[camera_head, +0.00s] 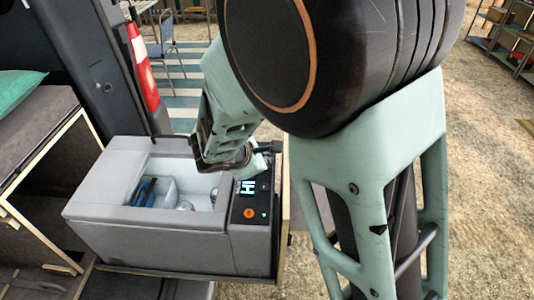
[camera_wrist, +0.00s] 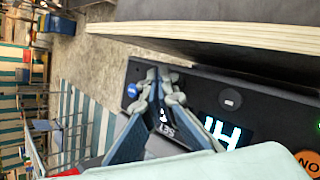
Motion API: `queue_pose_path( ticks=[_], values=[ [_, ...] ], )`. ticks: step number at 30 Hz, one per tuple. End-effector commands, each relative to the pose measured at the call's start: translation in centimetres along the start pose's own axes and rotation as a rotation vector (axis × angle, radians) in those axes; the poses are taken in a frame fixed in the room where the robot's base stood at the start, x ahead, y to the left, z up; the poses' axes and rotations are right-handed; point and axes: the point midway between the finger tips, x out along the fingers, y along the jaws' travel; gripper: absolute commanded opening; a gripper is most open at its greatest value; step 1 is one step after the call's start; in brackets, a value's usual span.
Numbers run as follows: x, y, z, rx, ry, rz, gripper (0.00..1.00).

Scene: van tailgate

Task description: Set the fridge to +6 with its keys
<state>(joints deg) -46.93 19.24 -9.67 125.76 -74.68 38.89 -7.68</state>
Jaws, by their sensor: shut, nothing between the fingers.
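The grey fridge (camera_head: 150,240) stands open-topped in the head view, with a dark control panel (camera_head: 240,239) along its right side. Its lit display (camera_head: 248,187) reads like "HI"; it also shows rotated in the wrist view (camera_wrist: 222,131).
Blue items and cans lie inside the fridge bin (camera_head: 175,190). A wooden board edge (camera_wrist: 200,35) runs close beside the panel.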

Motion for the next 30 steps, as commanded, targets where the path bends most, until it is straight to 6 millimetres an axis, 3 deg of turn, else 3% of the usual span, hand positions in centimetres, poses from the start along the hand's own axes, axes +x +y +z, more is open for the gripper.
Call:
queue_pose_path(
  ticks=[30],
  values=[
    [0.59, -0.42, -0.43, 0.0, 0.0, 0.0, 0.0]
  ],
)
